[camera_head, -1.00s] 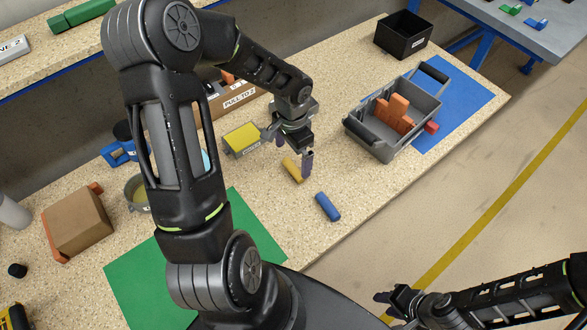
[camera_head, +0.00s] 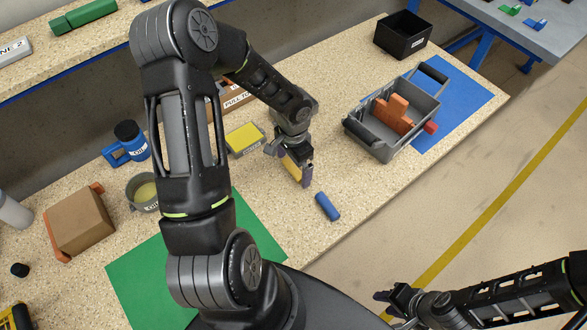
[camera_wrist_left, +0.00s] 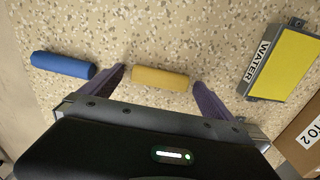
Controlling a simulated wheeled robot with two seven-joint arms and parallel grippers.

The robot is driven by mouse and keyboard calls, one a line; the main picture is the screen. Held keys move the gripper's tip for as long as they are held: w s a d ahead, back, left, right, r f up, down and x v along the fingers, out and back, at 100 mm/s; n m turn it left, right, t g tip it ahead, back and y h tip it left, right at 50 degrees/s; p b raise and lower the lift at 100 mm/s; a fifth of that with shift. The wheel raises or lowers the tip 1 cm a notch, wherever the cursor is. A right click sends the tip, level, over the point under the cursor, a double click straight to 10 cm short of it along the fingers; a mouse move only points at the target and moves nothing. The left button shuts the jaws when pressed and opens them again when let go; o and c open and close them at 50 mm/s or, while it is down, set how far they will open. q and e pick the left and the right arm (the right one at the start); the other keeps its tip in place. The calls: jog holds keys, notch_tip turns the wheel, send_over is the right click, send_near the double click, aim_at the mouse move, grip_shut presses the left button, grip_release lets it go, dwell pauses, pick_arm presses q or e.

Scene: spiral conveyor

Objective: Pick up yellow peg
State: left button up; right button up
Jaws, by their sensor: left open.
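The yellow peg (camera_head: 291,166) lies on the speckled bench, partly hidden by my left gripper in the head view. In the left wrist view the yellow peg (camera_wrist_left: 160,77) lies crosswise between the two purple fingers, with a gap at each end. My left gripper (camera_wrist_left: 158,88) is open around the peg and holds nothing; it also shows in the head view (camera_head: 291,170). My right gripper (camera_head: 392,297) is at the lower right, off the bench; its jaws are too small to judge.
A blue peg (camera_head: 327,206) lies close by, just outside one left finger. A yellow-topped box (camera_head: 243,138) labelled WATER stands on the other side. A grey tote (camera_head: 376,148) with orange blocks stands to the right. A green mat (camera_head: 125,275) lies at the front left.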

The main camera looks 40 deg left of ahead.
aim_at(293, 168)
pick_arm(q)
jog(key=shift+c, duration=0.2)
jog(key=c, duration=1.3)
jog(key=shift+c, duration=0.2)
notch_tip(293, 168, up, 10)
